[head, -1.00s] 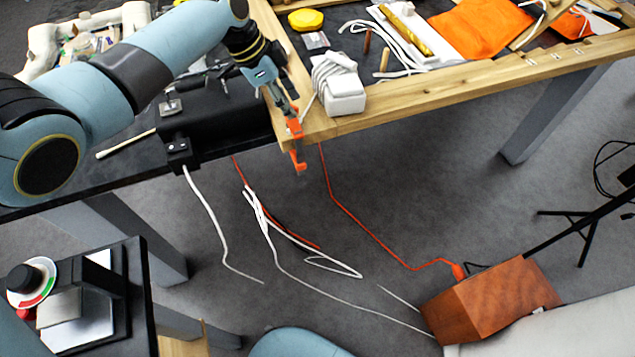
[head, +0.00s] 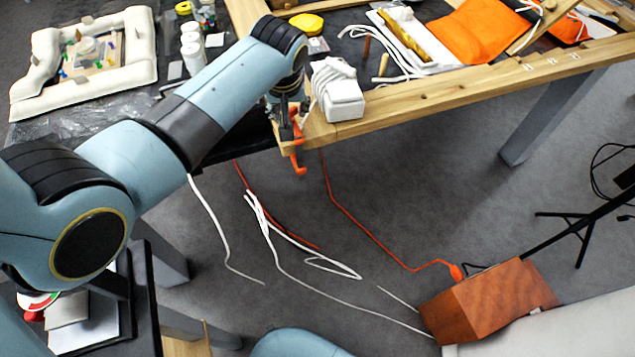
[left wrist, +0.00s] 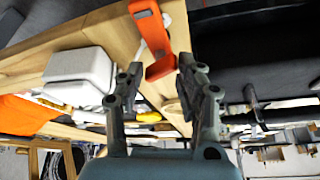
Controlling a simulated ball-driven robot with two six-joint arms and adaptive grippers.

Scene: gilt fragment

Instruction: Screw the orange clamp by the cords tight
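The orange clamp (head: 298,158) sits on the front corner of the wooden table frame, above the hanging cords. In the left wrist view the clamp (left wrist: 148,25) shows upside down, its orange end reaching between my fingertips. My left gripper (left wrist: 160,70) is open, with one finger on each side of the clamp's end; I cannot tell whether either touches it. An orange cord (head: 345,209) and white cords (head: 290,273) hang below onto the floor. My right gripper is not in view.
A white block wrapped in cord (head: 343,100) stands just right of the clamp on the wooden frame (head: 420,97). A black tabletop adjoins at left, partly behind my arm. A brown wooden box (head: 490,300) stands lower right.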

